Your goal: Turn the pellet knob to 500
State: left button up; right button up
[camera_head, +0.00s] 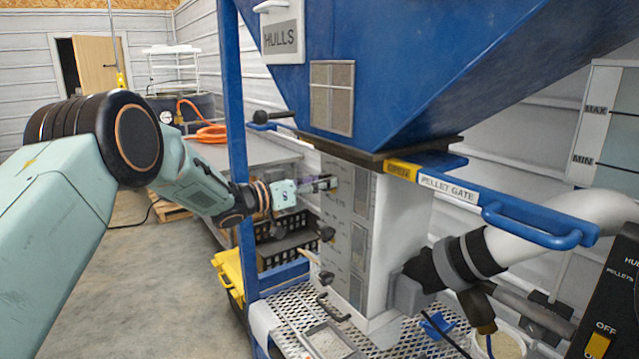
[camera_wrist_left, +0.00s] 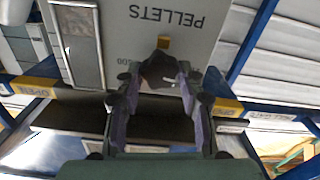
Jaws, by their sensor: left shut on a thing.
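The pellet knob (camera_wrist_left: 160,70) is a dark lobed knob on a grey panel, with a small yellow mark beside it. The wrist view is upside down; the word PELLETS shows near the knob, and a partly covered number ending in 00 is beside it. My left gripper (camera_head: 322,184) reaches the panel (camera_head: 338,215) on the side of the white metering box. In the left wrist view its two fingers (camera_wrist_left: 158,92) are closed around the knob from both sides. The knob's exact setting cannot be read. My right gripper is not in view.
The blue hopper (camera_head: 400,60) overhangs the box. A blue handle bar labelled PELLET GATE (camera_head: 450,188) juts out to the right. A perforated shelf (camera_head: 285,310) lies below with a metal tray (camera_head: 328,340). A dark switch panel (camera_head: 615,290) stands at the right edge. Open floor is at left.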

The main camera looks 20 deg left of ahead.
pick_arm(q)
jog(key=shift+f+m, duration=0.1)
jog(key=shift+m, duration=0.2)
jog(key=shift+s+d+f+m+b, duration=0.1)
jog(key=shift+f+m+b, duration=0.05)
jog(key=shift+m+b, duration=4.9)
jog(key=shift+d+f+m+b, duration=0.1)
jog(key=shift+m+b, duration=3.4)
jog(key=shift+m, duration=2.95)
jog(key=o, duration=1.2)
jog(key=shift+r, duration=0.1)
jog(key=shift+a, duration=0.1)
